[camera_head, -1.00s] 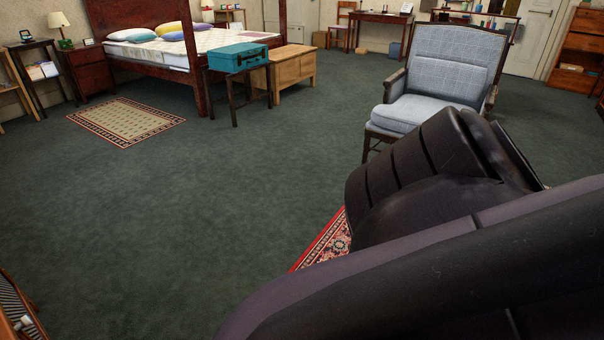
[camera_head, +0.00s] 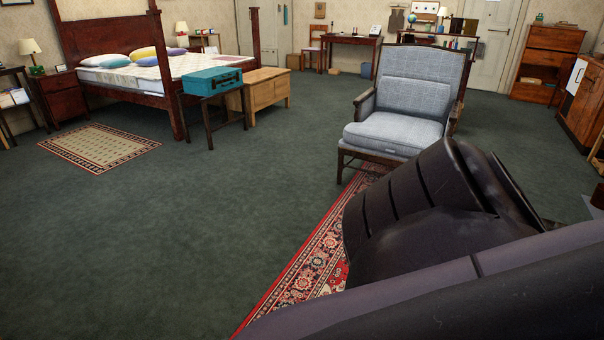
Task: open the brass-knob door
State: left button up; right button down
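A white door (camera_head: 494,48) stands shut in the far wall at the upper right, with its top cut off by the frame. A desk with small items partly hides its left side. It is too small to tell whether its knob is brass. A second pale door-like panel (camera_head: 272,28) shows in the far wall behind the bed; its knob is also unclear. Neither of my grippers is in view. A large dark link of my own arm fills the lower right and hides the floor there.
A grey armchair (camera_head: 405,100) stands on a red patterned rug (camera_head: 308,268) between me and the white door. A teal case (camera_head: 212,80) sits on a small table by the bed (camera_head: 130,78). Wooden cabinets (camera_head: 548,65) line the right. Open carpet lies left and centre.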

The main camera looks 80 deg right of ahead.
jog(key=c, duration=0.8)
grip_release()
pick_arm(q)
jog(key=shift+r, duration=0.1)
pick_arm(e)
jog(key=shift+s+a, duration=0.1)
